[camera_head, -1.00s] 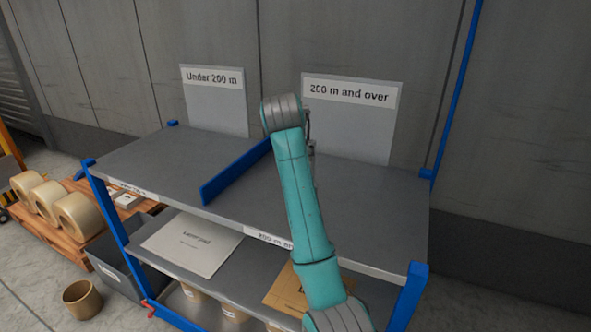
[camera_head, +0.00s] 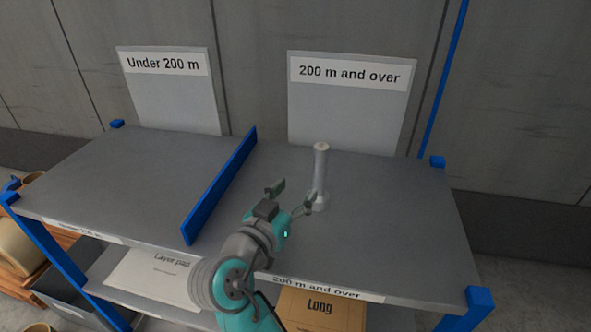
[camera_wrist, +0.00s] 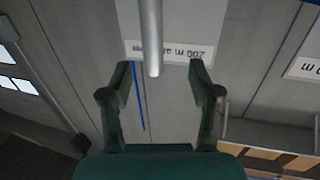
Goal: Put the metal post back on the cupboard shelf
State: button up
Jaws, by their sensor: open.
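The metal post (camera_head: 320,172) stands upright on the right part of the grey top shelf, in front of the "200 m and over" sign. It is a light grey rod with a wider foot. My gripper (camera_head: 292,192) is open, just in front of and to the left of the post, apart from it in the head view. In the wrist view the post (camera_wrist: 151,38) reaches down from the top edge, beyond and between the spread fingertips of my gripper (camera_wrist: 158,68). Its other end is cut off there. No cupboard shows in these frames.
A blue divider (camera_head: 220,186) splits the top shelf (camera_head: 400,215). Signs "Under 200 m" (camera_head: 165,63) and "200 m and over" (camera_head: 350,72) stand behind it. A lower shelf holds a layer pad (camera_head: 150,283) and a carton marked "Long" (camera_head: 320,308). The shelf right of the post is clear.

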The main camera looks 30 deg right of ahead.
aim_at(317, 170)
jog(key=shift+h, duration=0.3)
jog(key=x, duration=0.5)
jog(key=shift+s+d+r, duration=0.1)
jog(key=shift+d+r, duration=0.15)
jog(key=shift+d, duration=0.05)
jog(key=x, duration=0.4)
jog(key=shift+s+d, duration=0.15)
jog(key=shift+s, duration=0.15)
jog(key=shift+w+d, duration=0.35)
jog(key=shift+d, duration=0.15)
jog(key=shift+c, duration=0.2)
grip_shut()
